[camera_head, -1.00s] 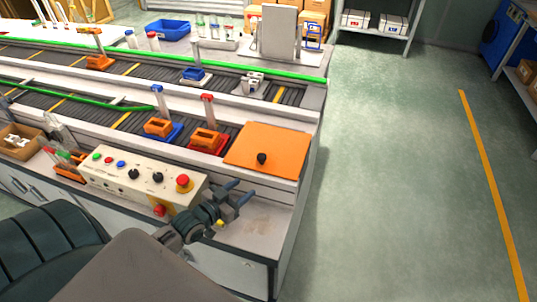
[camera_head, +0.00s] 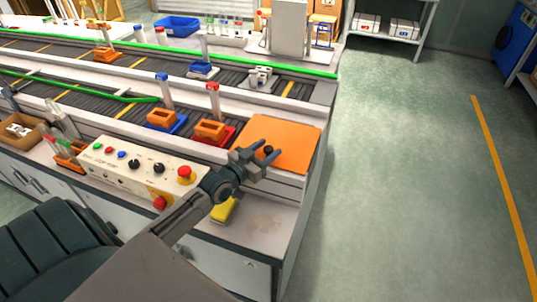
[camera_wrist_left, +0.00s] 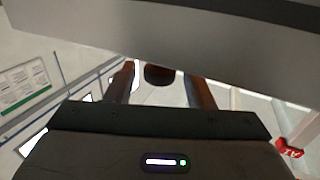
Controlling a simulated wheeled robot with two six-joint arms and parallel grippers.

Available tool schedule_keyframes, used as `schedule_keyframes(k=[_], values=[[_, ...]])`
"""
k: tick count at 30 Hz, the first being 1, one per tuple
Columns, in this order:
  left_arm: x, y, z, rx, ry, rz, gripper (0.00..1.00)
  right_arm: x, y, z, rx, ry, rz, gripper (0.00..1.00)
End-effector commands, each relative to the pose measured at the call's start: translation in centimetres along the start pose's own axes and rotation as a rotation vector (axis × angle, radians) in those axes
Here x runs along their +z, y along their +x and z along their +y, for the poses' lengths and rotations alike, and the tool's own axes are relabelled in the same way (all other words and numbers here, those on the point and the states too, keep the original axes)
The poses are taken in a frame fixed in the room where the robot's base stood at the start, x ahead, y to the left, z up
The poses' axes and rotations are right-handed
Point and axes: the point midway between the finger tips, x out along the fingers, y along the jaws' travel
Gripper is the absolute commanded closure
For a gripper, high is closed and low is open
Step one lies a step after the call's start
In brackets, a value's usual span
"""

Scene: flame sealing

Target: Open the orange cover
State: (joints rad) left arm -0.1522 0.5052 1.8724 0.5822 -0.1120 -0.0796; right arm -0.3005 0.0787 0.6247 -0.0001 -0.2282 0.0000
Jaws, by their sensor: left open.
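The orange cover (camera_head: 291,140) lies flat and closed on the right end of the bench in the head view. Its black knob (camera_head: 268,150) stands near its front left. My left gripper (camera_head: 262,154) is open, with its fingertips on either side of the knob or very close to it. In the left wrist view, a dark rounded shape that looks like the knob (camera_wrist_left: 158,75) shows between the two fingers (camera_wrist_left: 161,85). I cannot tell whether the fingers touch it. My right gripper is not in view.
A control panel (camera_head: 133,161) with several buttons stands left of the cover. Red (camera_head: 227,141) and blue (camera_head: 180,126) holders with orange blocks sit beside the cover. A yellow object (camera_head: 224,210) lies on the bench below my arm. The floor at right is clear.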

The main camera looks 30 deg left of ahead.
Motion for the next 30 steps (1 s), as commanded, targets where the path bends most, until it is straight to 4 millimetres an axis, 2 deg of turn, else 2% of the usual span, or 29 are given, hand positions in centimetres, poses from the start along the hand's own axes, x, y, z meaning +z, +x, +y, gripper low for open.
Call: schedule_keyframes(k=[5, 13, 14, 21, 30], values=[[0.0, 1.0, 0.0, 0.001, -0.001, 0.0, 0.52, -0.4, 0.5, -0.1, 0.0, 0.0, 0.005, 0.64], [-0.1, 1.1, 0.0, 0.001, -0.001, -0.001, 0.52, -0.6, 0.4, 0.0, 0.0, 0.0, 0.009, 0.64], [-0.1, 1.1, 0.0, 0.001, -0.001, -0.001, 0.54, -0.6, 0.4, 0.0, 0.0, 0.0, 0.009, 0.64], [-0.1, 1.1, 0.0, 0.001, 0.0, -0.001, 1.0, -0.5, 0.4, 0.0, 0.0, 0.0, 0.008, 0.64], [-0.5, 1.7, -0.1, 0.001, -0.005, -0.016, 1.0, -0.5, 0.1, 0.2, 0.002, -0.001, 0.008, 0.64]])
